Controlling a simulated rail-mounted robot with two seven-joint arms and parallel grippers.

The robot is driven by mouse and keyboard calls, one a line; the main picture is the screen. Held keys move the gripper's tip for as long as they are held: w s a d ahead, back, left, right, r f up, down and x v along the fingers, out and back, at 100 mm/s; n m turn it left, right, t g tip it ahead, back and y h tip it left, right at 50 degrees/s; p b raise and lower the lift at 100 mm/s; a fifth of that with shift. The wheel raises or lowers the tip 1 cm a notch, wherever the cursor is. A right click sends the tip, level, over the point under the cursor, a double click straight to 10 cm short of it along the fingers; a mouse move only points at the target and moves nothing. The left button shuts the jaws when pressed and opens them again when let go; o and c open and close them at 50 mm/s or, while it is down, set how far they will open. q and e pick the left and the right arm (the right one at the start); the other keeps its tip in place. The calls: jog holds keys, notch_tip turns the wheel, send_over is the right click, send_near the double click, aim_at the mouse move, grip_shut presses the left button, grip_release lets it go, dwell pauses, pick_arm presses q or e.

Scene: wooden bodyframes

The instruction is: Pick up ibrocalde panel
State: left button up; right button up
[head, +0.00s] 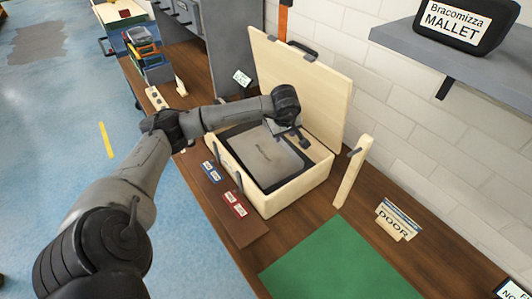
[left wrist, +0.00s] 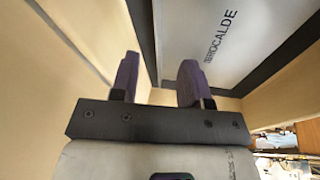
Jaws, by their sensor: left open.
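The ibrocalde panel (head: 262,158) is a flat grey plate with small lettering, lying in a dark-lined, pale wooden case (head: 281,200) with its lid (head: 300,95) open. In the left wrist view the grey panel (left wrist: 240,60) shows at the upper right, with its lettering running upward. My left gripper (head: 304,138) is over the far right part of the case, by the panel's edge. In the left wrist view my left gripper (left wrist: 158,84) has its two purple-grey fingers apart. The panel's edge appears between them, but I cannot tell whether they touch it. My right gripper is not in view.
The case stands on a brown wooden bench (head: 325,212). An upright wooden post (head: 352,172) stands to its right, with a DOOR card (head: 390,229) beyond. A green mat (head: 335,265) lies in front. A grey shelf (head: 460,72) with a mallet box (head: 452,22) juts from the wall.

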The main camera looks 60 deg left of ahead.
aim_at(284, 148)
pick_arm(q)
jog(key=shift+b+x, duration=0.7)
jog(key=shift+x, duration=2.1)
jog(key=shift+w+a, duration=0.1)
jog(key=shift+w, duration=0.05)
grip_shut()
jog(key=shift+r, duration=0.1)
